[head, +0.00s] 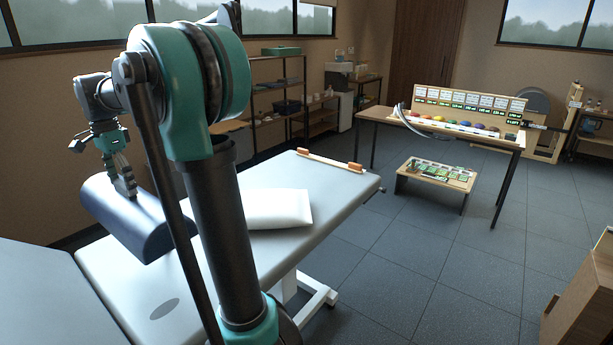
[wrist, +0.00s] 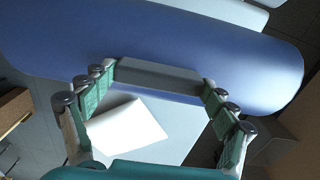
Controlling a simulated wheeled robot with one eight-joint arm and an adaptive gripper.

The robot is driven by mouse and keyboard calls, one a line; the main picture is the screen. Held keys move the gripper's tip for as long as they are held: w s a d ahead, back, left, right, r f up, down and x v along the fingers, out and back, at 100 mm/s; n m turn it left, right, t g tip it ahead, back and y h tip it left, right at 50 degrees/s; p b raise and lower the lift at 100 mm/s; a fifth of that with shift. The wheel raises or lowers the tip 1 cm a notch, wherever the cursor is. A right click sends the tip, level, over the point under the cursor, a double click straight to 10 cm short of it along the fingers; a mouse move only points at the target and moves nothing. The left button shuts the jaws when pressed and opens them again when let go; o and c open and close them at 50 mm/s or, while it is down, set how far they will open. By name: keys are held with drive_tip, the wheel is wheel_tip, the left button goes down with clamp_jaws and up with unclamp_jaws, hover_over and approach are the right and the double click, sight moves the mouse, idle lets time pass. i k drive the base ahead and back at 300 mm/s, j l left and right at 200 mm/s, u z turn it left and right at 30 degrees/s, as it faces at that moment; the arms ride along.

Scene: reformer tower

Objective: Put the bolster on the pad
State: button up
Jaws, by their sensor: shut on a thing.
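The bolster (head: 125,222) is a dark blue half-round roll at the left of the head view. It also spans the top of the wrist view (wrist: 240,62). My gripper (head: 127,190) is shut on it from above; in the wrist view its fingertips (wrist: 160,76) grip the ends of a grey block on the bolster. The bolster appears raised above the treatment table (head: 130,285), though its underside is hidden. A white flat cushion (head: 282,207), which may be the pad, lies on the table to the right. It also shows in the wrist view (wrist: 135,126).
A dark grey oval (head: 165,309) marks the table's near part. A wooden-ended bar (head: 330,160) lies at its far end. A desk (head: 430,135) with coloured items and a low bench (head: 435,174) stand at the right. The floor between is clear.

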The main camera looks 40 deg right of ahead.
sight(304, 178)
drive_tip(key=i+l, duration=0.1)
drive_tip(key=l, duration=1.2)
drive_tip(key=i+l, duration=0.15)
drive_tip(key=l, duration=1.1)
drive_tip(key=i+l, duration=0.15)
drive_tip(key=l, duration=1.15)
drive_tip(key=i+z, duration=0.05)
